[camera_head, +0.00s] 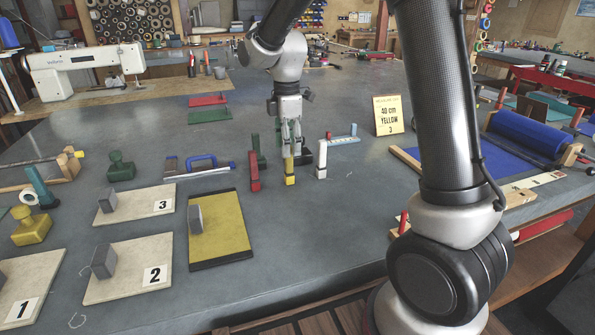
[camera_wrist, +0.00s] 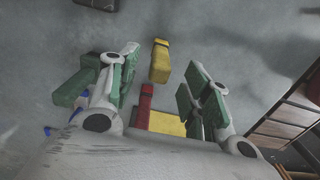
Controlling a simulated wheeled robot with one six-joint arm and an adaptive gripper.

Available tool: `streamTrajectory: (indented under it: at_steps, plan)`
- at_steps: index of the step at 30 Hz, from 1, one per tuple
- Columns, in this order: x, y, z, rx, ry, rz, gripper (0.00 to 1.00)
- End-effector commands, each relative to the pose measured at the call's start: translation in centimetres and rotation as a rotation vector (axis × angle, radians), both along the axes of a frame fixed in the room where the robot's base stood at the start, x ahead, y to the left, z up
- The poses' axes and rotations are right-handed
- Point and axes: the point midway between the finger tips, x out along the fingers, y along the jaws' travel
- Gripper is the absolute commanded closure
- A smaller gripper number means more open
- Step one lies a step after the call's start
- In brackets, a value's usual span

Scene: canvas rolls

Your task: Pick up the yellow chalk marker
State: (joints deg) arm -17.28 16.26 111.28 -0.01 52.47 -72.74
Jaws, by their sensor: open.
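In the wrist view the yellow marker (camera_wrist: 159,62) shows between and slightly beyond the open green-padded fingers of my gripper (camera_wrist: 152,82). A red marker (camera_head: 254,173) stands close on the left, and it also shows in the wrist view (camera_wrist: 145,100). A white marker (camera_head: 321,160) stands on the right.
A green marker (camera_head: 258,148) stands behind the red one. A yellow mat (camera_head: 222,228) with a grey block lies front left. The table in front of the markers is clear.

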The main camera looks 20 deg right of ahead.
Motion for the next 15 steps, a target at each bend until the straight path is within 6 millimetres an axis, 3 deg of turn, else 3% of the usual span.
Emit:
streamTrajectory:
  at_steps: [5, 15]
  plan:
    - [0.0, 0.0, -1.1, -0.001, 0.002, 0.0, 0.52]
    - [0.1, 0.3, -6.0, -0.001, 0.003, 0.0, 0.52]
